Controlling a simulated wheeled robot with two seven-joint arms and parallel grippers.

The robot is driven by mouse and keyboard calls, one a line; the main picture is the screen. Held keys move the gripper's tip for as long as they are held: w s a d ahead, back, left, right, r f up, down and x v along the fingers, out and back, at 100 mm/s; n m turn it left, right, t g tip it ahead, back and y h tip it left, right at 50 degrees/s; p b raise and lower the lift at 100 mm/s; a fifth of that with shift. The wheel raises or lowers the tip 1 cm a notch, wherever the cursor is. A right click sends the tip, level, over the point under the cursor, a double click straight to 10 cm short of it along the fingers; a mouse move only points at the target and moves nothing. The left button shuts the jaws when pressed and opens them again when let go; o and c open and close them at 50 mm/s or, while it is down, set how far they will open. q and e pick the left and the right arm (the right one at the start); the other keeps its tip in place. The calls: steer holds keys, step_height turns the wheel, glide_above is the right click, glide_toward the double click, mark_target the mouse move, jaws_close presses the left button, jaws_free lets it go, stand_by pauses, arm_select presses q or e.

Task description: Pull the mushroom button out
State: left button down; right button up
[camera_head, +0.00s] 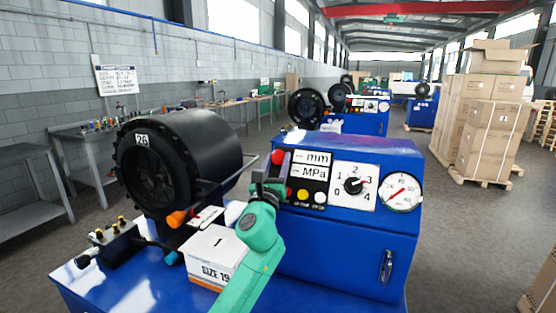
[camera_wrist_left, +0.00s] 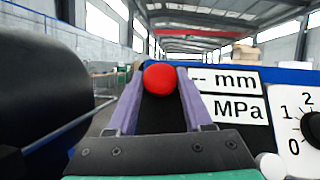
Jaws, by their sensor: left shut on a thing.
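The red mushroom button (camera_head: 278,157) is at the upper left of the blue machine's control panel (camera_head: 330,180). My left gripper (camera_head: 270,183) is at the panel's left end, with its fingers at the button. In the left wrist view the red button (camera_wrist_left: 160,79) sits between the two purple fingertips of the gripper (camera_wrist_left: 160,92), which are shut on it. The button's stem and base are hidden, so I cannot tell how far out it stands. My right gripper is not in view.
A black crimper head (camera_head: 190,165) marked 26 stands left of my arm. A white SIZE 19 box (camera_head: 212,255) sits close under the arm on the blue table. A selector dial (camera_head: 353,186) and a gauge (camera_head: 402,192) are right of the button. Stacked cartons (camera_head: 490,125) stand farther right.

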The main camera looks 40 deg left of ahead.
arm_select(q)
steer(key=c, duration=0.6)
jaws_free()
steer(key=shift+s+d+r, duration=0.1)
steer(key=shift+s+r, duration=0.1)
steer(key=shift+s, duration=0.05)
steer(key=shift+s+d+f, duration=0.15)
steer(key=shift+s+f, duration=0.15)
steer(key=shift+f, duration=0.1)
steer(key=b+v, duration=0.4)
steer(key=v, duration=0.9)
steer(key=shift+s+d, duration=0.2)
steer(key=shift+s, duration=0.15)
